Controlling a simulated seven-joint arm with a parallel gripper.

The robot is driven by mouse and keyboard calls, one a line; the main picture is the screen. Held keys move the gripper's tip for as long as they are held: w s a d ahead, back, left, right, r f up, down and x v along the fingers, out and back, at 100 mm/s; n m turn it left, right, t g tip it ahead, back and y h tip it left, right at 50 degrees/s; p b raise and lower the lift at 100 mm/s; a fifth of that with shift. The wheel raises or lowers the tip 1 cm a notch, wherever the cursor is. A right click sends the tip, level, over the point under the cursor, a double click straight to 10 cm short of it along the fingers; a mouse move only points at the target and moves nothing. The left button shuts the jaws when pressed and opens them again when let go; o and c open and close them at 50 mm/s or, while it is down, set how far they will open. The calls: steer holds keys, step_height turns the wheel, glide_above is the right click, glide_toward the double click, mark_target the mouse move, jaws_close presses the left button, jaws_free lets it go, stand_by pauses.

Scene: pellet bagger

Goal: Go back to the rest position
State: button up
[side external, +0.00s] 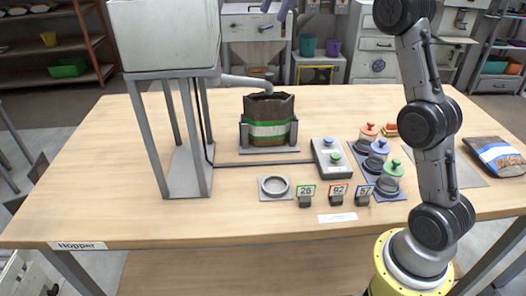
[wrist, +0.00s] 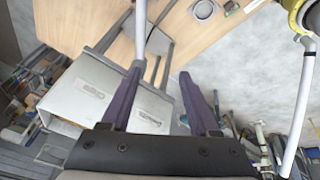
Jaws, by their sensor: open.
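My gripper (side external: 275,8) shows only as two purple fingers at the top edge of the side external view, high above the back of the table. In the wrist view its fingers (wrist: 161,72) are spread apart with nothing between them. The white hopper (side external: 165,35) stands on a grey frame at the table's left, its spout reaching toward an open brown bag (side external: 268,108) with a green and white band. The bag stands upright in a grey holder (side external: 270,150). The hopper's body (wrist: 100,92) also shows below the fingers in the wrist view.
A grey button box (side external: 331,158), several lidded jars (side external: 388,178), a round dish (side external: 274,187) and number tags (side external: 336,194) stand mid-table. A filled bag (side external: 497,156) lies at the right. The table's front left (side external: 110,215) is clear. Shelves stand behind.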

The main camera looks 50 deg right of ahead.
steer(key=s+a+m+t+h, duration=0.1)
steer(key=s+a+m, duration=0.1)
steer(key=s+a, duration=0.5)
steer(key=s+a+m, duration=0.2)
steer(key=s+a, duration=0.1)
steer(key=s, duration=0.8)
steer(key=s+d+f+m+t+h, duration=0.1)
steer(key=s+f+m, duration=0.4)
steer(key=f, duration=0.5)
steer(key=s+d+f+m+t+h, duration=0.1)
steer(key=s+f+m, duration=0.5)
steer(key=f, duration=0.5)
steer(key=shift+d+m+h, duration=0.2)
steer(key=shift+m+h, duration=0.1)
steer(key=shift+m, duration=0.1)
